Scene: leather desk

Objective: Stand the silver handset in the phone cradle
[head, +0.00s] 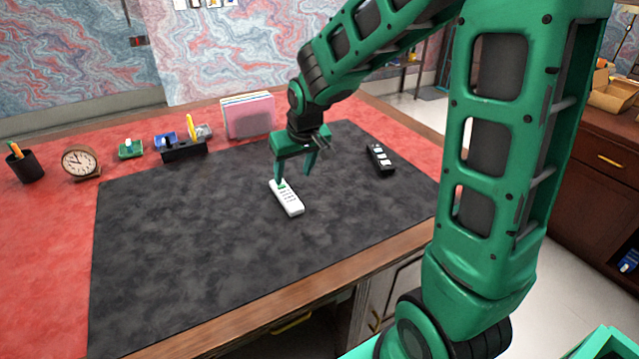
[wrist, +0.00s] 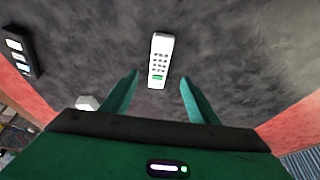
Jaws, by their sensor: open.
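The silver handset (head: 289,201) lies flat on the dark desk mat, keypad up, with a green patch at its end nearer the gripper. It also shows in the wrist view (wrist: 160,58), with its green-marked end toward my gripper. My gripper (head: 292,175) is open and empty, pointing down over that end. In the wrist view the handset lies between and beyond the two fingertips (wrist: 160,77), apart from both. A black holder (head: 184,152) stands at the back of the desk among small coloured items; I cannot tell which of these is the phone cradle.
A black device with pale buttons (head: 381,158) lies on the mat's right. A pink file stack (head: 248,116), clock (head: 81,162) and pen cup (head: 25,164) stand behind the mat (head: 180,250). A pale object (wrist: 88,102) is beside a finger. The mat's left and front are clear.

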